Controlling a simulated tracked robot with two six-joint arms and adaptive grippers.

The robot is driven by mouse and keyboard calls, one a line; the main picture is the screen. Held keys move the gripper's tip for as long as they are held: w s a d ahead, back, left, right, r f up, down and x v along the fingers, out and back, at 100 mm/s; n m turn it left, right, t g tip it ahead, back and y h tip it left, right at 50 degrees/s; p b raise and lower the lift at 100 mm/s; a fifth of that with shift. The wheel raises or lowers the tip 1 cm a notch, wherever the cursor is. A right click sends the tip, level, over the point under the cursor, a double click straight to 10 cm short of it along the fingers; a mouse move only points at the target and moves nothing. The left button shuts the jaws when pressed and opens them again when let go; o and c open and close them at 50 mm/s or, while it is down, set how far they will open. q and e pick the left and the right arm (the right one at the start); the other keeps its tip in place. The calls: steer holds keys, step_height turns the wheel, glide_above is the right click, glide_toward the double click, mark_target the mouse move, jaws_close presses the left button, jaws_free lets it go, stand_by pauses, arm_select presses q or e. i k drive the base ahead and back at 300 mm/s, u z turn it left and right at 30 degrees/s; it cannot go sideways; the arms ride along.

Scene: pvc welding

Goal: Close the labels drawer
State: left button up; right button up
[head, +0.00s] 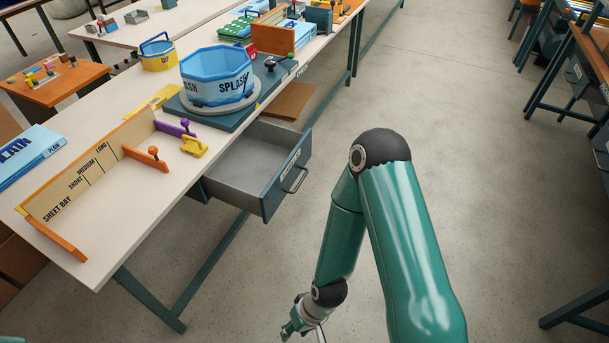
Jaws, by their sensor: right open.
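The labels drawer (245,165) is a dark blue-grey drawer under the right edge of the white workbench. It stands pulled out and looks empty inside. A metal bar handle (295,179) is on its front, with a small white label above it that is too small to read. My right gripper (290,331) is low at the bottom of the head view, below the drawer and apart from it. It is open and holds nothing visible; its tips are partly cut off by the frame edge. My left gripper is not in view.
The workbench (150,205) carries a blue "SPLASH" tub (217,77), a wooden sheet bay (85,170) and several coloured clamps. Open concrete floor (450,110) lies right of the drawer.

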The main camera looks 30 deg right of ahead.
mark_target(256, 173)
steer(key=z, duration=0.9)
steer(key=i, duration=1)
steer(key=u, duration=0.4)
steer(key=k, duration=1.25)
steer(key=z, duration=0.2)
steer(key=i, duration=1.05)
steer(key=u, duration=0.05)
